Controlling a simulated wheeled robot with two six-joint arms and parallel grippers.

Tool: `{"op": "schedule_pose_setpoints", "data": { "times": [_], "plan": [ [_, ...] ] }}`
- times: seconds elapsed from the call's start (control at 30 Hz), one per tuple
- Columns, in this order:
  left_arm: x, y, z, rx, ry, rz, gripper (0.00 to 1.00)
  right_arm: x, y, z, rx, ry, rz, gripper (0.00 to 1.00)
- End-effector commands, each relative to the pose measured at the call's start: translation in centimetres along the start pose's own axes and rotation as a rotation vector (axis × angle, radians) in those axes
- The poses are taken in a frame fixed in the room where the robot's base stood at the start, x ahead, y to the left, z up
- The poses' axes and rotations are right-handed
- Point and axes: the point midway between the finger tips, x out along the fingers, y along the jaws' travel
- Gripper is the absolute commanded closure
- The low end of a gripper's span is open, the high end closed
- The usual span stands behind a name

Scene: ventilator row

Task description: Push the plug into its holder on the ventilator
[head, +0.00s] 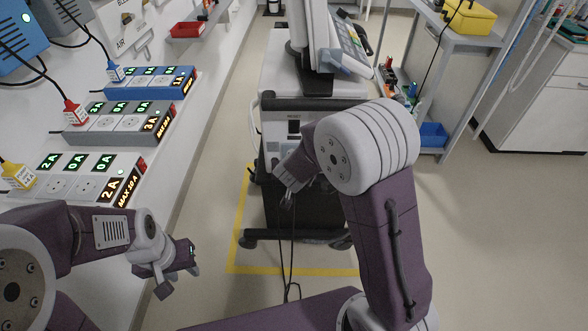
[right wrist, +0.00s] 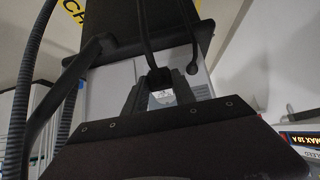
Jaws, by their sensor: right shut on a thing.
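The ventilator (head: 310,90) stands on a wheeled base in the middle of the head view, with its grey lower housing facing me. My right gripper (head: 287,197) is in front of that housing, low down and partly hidden by my own right arm. In the right wrist view its two fingers (right wrist: 160,88) are shut on the dark plug (right wrist: 158,78), whose black cable runs up out of the picture. I cannot make out the plug's holder or whether the plug touches it. My left gripper (head: 180,281) is open and empty at the lower left, beside the wall bench.
Power strips (head: 120,122) with lit displays and coloured plugs line the wall at left. Black cables (head: 292,255) hang to the floor, where yellow tape (head: 237,225) frames the ventilator.

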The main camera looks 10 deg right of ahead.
Motion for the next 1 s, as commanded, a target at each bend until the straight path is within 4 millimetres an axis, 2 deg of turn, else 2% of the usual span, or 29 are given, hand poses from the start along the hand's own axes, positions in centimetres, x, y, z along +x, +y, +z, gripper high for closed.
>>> {"op": "schedule_pose_setpoints", "data": {
  "times": [1.0],
  "plan": [
    [-1.1,0.0,-0.1,0.000,0.000,0.000,0.64,1.3,0.0,-1.6,0.001,0.001,0.000,1.00]
  ]
}}
